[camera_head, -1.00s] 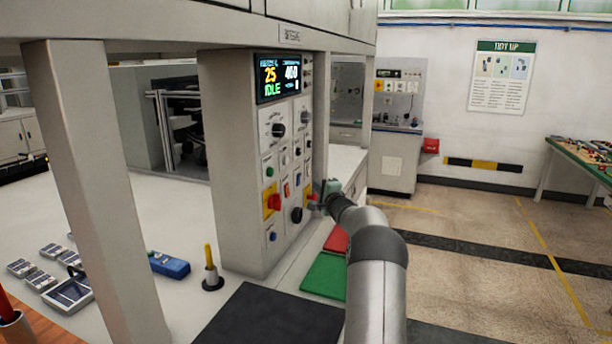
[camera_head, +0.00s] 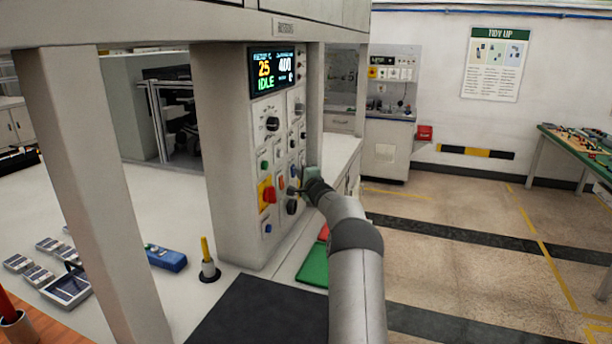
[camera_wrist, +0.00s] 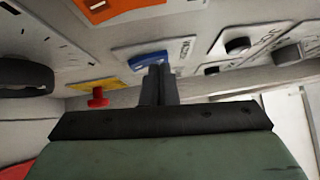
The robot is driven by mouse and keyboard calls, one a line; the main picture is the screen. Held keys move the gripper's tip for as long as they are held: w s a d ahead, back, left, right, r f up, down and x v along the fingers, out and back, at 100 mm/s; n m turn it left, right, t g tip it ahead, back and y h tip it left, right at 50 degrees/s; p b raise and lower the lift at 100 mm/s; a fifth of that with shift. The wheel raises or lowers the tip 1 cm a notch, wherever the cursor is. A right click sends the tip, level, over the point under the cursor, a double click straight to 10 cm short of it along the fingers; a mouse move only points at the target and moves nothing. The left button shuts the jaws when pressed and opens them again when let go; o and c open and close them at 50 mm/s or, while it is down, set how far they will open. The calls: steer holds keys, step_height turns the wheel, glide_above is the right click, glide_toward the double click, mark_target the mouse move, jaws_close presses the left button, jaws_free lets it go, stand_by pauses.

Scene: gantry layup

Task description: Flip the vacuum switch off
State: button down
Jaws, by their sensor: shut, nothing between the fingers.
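The control panel (camera_head: 262,150) is a pale upright cabinet face with knobs, buttons and switches. In the wrist view a blue rocker switch (camera_wrist: 148,60) sits on a white plate whose sideways label appears to read vacuum. My gripper (camera_wrist: 157,72) is shut and empty, its fingertips right at the blue switch and covering part of it. I cannot tell whether they touch it or which way the rocker is tipped. In the head view my gripper (camera_head: 297,187) is against the lower right of the panel and hides the switch.
An orange switch (camera_wrist: 118,8), a red button on a yellow plate (camera_wrist: 97,97) and black knobs (camera_wrist: 237,46) surround the blue switch. A red knob on yellow (camera_head: 268,194) is left of my gripper. The display (camera_head: 272,72) reads IDLE. A green mat (camera_head: 314,267) lies below.

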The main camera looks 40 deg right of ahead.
steer(key=s+r+b, duration=0.1)
steer(key=s+b, duration=0.7)
steer(key=s, duration=0.5)
steer(key=shift+d, duration=0.2)
